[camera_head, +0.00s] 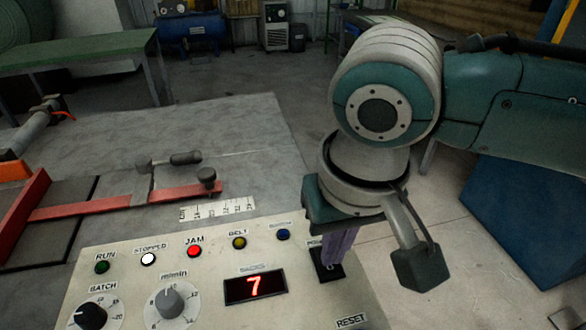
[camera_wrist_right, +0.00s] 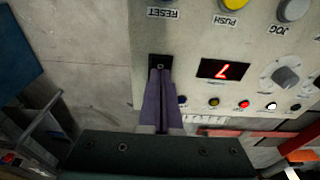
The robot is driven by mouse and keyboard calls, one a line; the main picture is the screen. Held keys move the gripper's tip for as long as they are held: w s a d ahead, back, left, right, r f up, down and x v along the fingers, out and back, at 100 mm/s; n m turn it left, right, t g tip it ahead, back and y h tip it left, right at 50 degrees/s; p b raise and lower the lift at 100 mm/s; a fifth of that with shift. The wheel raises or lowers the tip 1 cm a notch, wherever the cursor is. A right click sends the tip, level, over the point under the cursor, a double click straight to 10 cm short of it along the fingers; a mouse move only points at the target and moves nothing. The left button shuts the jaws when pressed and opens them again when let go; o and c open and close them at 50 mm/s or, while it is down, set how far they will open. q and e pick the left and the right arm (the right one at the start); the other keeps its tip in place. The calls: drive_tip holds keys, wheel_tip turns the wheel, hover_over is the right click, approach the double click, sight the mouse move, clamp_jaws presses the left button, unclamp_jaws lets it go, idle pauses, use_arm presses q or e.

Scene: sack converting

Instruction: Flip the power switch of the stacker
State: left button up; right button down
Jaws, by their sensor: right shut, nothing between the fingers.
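The stacker's control panel (camera_head: 215,285) fills the lower part of the head view. Its power switch (camera_head: 328,270) has a dark plate to the right of the red display and is partly hidden by my gripper. In the right wrist view the switch (camera_wrist_right: 160,61) shows as a black plate with a small light mark. My right gripper (camera_head: 332,258) points down at the panel, its purple fingers shut and empty. In the wrist view its fingertips (camera_wrist_right: 159,75) overlap the switch plate; whether they touch it I cannot tell. My left gripper is not in view.
The display (camera_head: 255,286) reads 7. Indicator lamps (camera_head: 194,251) line the panel's back edge; the white and red ones look bright. Knobs (camera_head: 170,302) sit at front left. A red frame (camera_head: 110,203) with a clamp lies behind. Open floor is to the right.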

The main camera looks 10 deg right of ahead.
sight(331, 269)
drive_tip(key=shift+f, duration=0.5)
drive_tip(key=shift+f+b, duration=0.25)
drive_tip(key=shift+b, duration=0.1)
wheel_tip(331, 269, up, 7)
drive_tip(key=p, duration=0.8)
drive_tip(key=shift+p, duration=0.3)
idle(0.3)
